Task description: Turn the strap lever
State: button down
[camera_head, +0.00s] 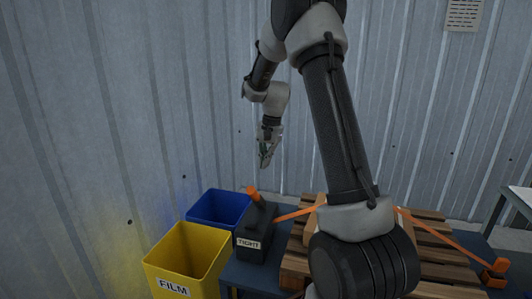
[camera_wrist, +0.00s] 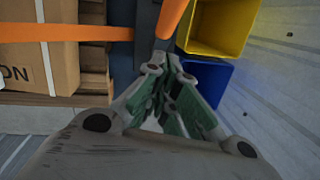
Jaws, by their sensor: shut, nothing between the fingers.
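The strap lever (camera_head: 252,193) is a short orange bar rising from a dark ratchet block (camera_head: 257,232) with a TIGHT label. In the head view it tilts up to the left. In the wrist view the orange lever (camera_wrist: 174,18) shows at the top, just beyond my fingertips. An orange strap (camera_head: 296,213) runs right from the block over the pallet load. My gripper (camera_head: 264,163) points down above the lever, with a visible gap in the head view. Its fingers (camera_wrist: 162,62) are shut and empty. My arm hides much of the load in the head view.
A yellow FILM bin (camera_head: 183,256) and a blue bin (camera_head: 213,205) stand left of the block. A wooden pallet (camera_head: 434,247) with a carton (camera_wrist: 62,62) is on the right, with an orange strap anchor (camera_head: 495,272) at its far end. A corrugated wall is behind.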

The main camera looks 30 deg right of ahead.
aim_at(257, 198)
jog(key=a+f, duration=0.1)
jog(key=f, duration=0.2)
jog(key=s+a+f, duration=0.1)
jog(key=f, duration=0.1)
jog(key=shift+a+f, duration=0.35)
jog(key=shift+s+a+f, duration=0.2)
jog(key=shift+a, duration=0.05)
jog(key=shift+s+a+f, duration=0.45)
jog(key=shift+s+a, duration=0.25)
